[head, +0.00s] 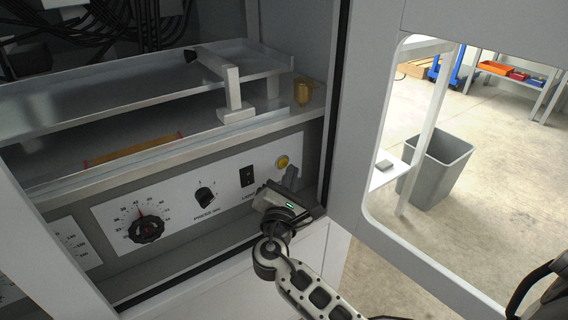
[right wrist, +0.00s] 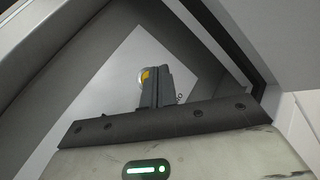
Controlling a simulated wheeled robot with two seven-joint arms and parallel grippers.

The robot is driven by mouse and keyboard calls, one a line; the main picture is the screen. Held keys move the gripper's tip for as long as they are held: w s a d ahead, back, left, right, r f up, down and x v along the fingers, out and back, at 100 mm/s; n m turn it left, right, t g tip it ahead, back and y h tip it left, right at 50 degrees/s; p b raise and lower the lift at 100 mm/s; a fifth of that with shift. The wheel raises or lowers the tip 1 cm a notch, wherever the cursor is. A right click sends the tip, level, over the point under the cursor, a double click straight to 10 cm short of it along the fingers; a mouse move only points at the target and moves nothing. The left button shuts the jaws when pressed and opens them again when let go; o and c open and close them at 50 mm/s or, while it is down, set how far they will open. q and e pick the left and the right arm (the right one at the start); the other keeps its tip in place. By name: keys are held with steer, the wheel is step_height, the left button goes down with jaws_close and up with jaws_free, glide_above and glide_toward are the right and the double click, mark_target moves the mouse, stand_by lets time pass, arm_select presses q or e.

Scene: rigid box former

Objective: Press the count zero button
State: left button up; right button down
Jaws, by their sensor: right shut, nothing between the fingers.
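A round yellow button (head: 283,161) with a pale rim sits at the right end of the machine's white control panel (head: 228,177). Its label is hidden or too small to read. My right gripper (head: 291,172) is shut and empty, with its fingertips just below and to the right of the button. In the right wrist view the shut fingers (right wrist: 158,72) partly cover the yellow button (right wrist: 146,75). I cannot tell whether they touch it. My left gripper is not in view.
A black switch (head: 247,176), a selector knob (head: 205,195) and a dial (head: 146,228) lie left of the button. A metal ledge (head: 180,158) overhangs the panel. The open door (head: 365,120) with its window stands close at right. A grey bin (head: 441,168) stands beyond.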

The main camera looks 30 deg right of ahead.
steer(key=shift+w, duration=0.1)
steer(key=shift+w, duration=0.35)
steer(key=shift+w, duration=0.1)
stand_by(0.5)
